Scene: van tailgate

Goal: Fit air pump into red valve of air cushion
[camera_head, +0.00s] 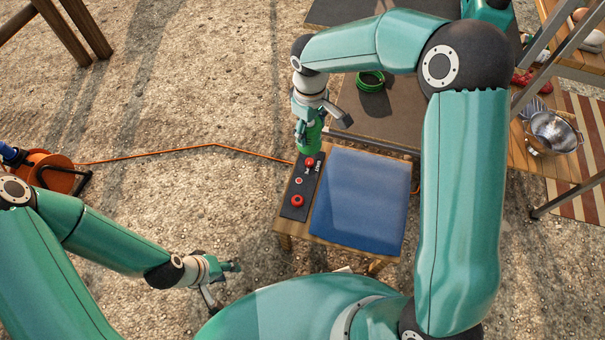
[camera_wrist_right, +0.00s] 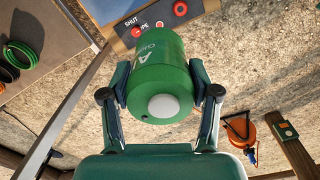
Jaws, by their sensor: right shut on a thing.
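My right gripper (camera_wrist_right: 161,98) is shut on the air pump (camera_wrist_right: 160,75), a green cylinder with a white round cap facing the wrist camera. In the head view the pump (camera_head: 309,138) is at the far end of a black panel (camera_head: 291,210) beside the blue air cushion (camera_head: 358,205). A red round fitting (camera_head: 309,161) is close to the pump's lower end; another red one (camera_head: 297,201) is at the near end. The pump's tip is hidden, so I cannot tell whether it touches a valve. My left gripper (camera_head: 232,267) is low at the left; its fingers are too small to judge.
The cushion and panel lie on a small wooden table (camera_head: 283,226). An orange cable reel (camera_head: 48,172) stands at the left, its cable running to the table. Green coiled hose (camera_head: 370,81) lies on a dark surface behind. A metal bowl (camera_head: 553,132) is at the right.

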